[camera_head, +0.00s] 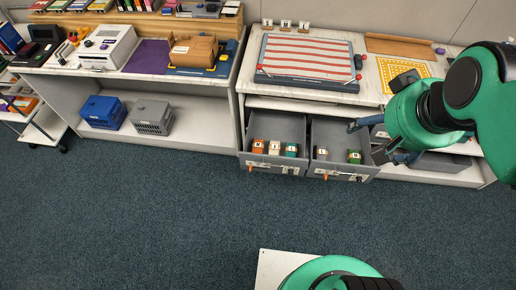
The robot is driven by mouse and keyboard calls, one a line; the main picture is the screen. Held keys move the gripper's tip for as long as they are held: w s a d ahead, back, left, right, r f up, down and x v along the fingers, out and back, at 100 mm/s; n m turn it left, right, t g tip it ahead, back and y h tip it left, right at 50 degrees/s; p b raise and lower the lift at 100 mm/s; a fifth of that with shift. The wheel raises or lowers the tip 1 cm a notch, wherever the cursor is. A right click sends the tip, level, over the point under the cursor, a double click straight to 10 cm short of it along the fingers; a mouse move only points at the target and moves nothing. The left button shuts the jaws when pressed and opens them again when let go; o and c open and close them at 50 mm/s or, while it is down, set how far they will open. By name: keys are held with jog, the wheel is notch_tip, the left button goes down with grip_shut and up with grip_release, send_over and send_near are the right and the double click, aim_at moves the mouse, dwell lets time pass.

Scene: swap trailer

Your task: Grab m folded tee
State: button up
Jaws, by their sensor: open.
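Small folded bundles with pale labels stand in two open grey drawers under the right counter. The left drawer (277,124) holds an orange bundle (258,146), a cream bundle (274,148) and a teal bundle (291,150). The labels are too small to read, so I cannot tell which is the m folded tee. My gripper (367,141) is open and empty at the right drawer's right side, above and near the green bundle.
A red-and-white striped board (308,58) lies on the right counter, with small cards (286,25) behind it. A yellow patterned mat (403,72) and a dark flat item (405,81) lie near my arm. Blue (103,112) and grey (152,117) crates sit on the left shelf.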

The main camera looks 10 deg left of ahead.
jog(key=w+a+f+g, duration=0.1)
jog(key=w+a+f, duration=0.25)
jog(key=w, duration=0.55)
jog(key=w+a+f, duration=0.3)
jog(key=w+f, duration=0.1)
jog(key=w, duration=0.5)
jog(key=w+a+f+g, duration=0.1)
jog(key=w+a+f, duration=0.25)
jog(key=w, duration=0.55)
jog(key=g+b, duration=0.2)
jog(key=g, duration=0.1)
send_over(260, 145)
notch_tip(260, 145, down, 52)
jog(key=shift+s+f, duration=0.1)
jog(key=shift+f, duration=0.25)
jog(key=shift+f, duration=0.1)
jog(key=shift+f+b, duration=0.8)
jog(key=shift+f, duration=3.4)
jog(key=shift+f, duration=0.1)
